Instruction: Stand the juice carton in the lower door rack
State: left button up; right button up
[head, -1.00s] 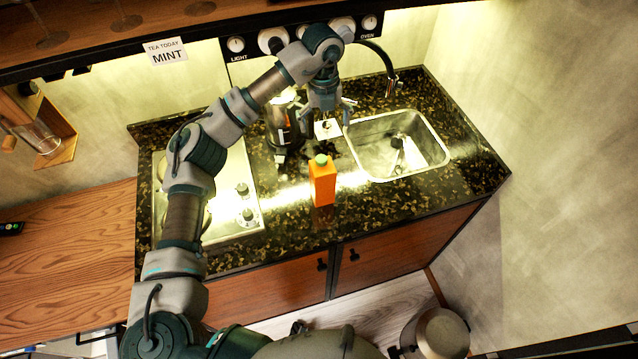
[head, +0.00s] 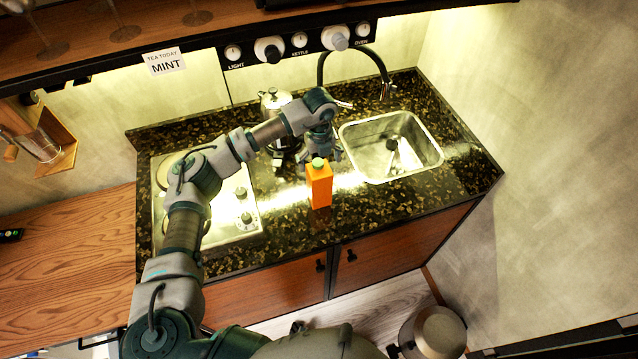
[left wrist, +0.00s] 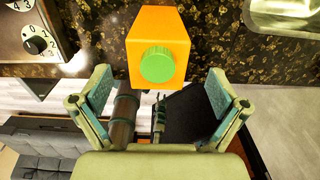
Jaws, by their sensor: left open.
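The orange juice carton (head: 320,188) with a green cap stands upright on the dark speckled counter, near its front edge and left of the sink. In the left wrist view the carton (left wrist: 158,28) shows from above, with its green cap toward me. My left gripper (head: 307,160) is just behind the carton in the head view. In the left wrist view its two fingers (left wrist: 158,98) are spread wide, with the carton beyond the fingertips and nothing between them. I see no contact. The lower door rack is not in view, and my right gripper is not in view.
A steel sink (head: 418,172) with a curved tap (head: 384,88) lies to the right. A hob with knobs (head: 240,222) is at the left. A kettle (head: 274,101) stands behind my left arm. A bin (head: 436,332) stands on the floor at the lower right.

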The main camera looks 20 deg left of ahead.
aim_at(319, 183)
pick_arm(q)
jog(key=shift+s+f+p, duration=0.2)
jog(key=shift+f+p, duration=0.1)
jog(key=shift+f, duration=1.45)
grip_shut()
jog(key=shift+r, duration=0.1)
